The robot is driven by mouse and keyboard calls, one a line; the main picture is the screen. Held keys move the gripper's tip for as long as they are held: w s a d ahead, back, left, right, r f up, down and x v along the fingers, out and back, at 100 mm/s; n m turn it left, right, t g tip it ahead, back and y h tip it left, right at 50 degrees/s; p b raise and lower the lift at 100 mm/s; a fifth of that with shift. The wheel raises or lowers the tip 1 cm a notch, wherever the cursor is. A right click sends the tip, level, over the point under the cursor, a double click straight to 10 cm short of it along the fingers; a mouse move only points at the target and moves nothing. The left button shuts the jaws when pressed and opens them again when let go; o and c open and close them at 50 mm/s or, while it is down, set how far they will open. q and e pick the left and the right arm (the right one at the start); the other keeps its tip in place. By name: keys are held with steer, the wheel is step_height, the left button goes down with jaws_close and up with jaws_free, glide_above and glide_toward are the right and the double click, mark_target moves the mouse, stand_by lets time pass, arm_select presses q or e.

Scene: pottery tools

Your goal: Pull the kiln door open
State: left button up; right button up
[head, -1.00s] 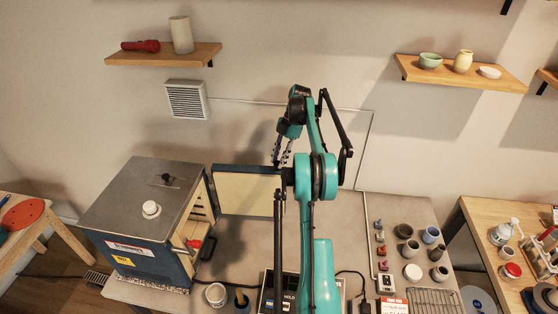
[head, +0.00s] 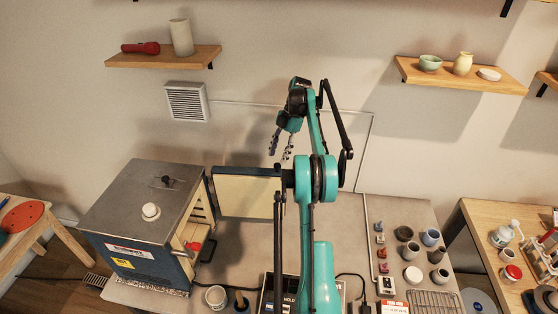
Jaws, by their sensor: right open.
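The kiln (head: 135,208) is a grey-topped box with dark blue sides on the left of the table. Its door (head: 248,194) stands wide open, swung out to the right at the back, with its cream inner face showing. The kiln's opening faces right, and a red thing (head: 194,246) shows at it. My right gripper (head: 281,147) is open and empty, pointing down just above the door's far right top edge, apart from it in the picture. My right arm hides what lies right of the door. My left gripper is not in view.
A white cup (head: 216,296) stands at the table's front. Several small pots (head: 411,251) and a wire rack (head: 433,300) are on the right. The table between kiln and arm is largely clear.

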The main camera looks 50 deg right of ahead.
step_height(320, 180, up, 6)
steer(key=shift+r, duration=0.15)
stand_by(0.3)
stand_by(0.4)
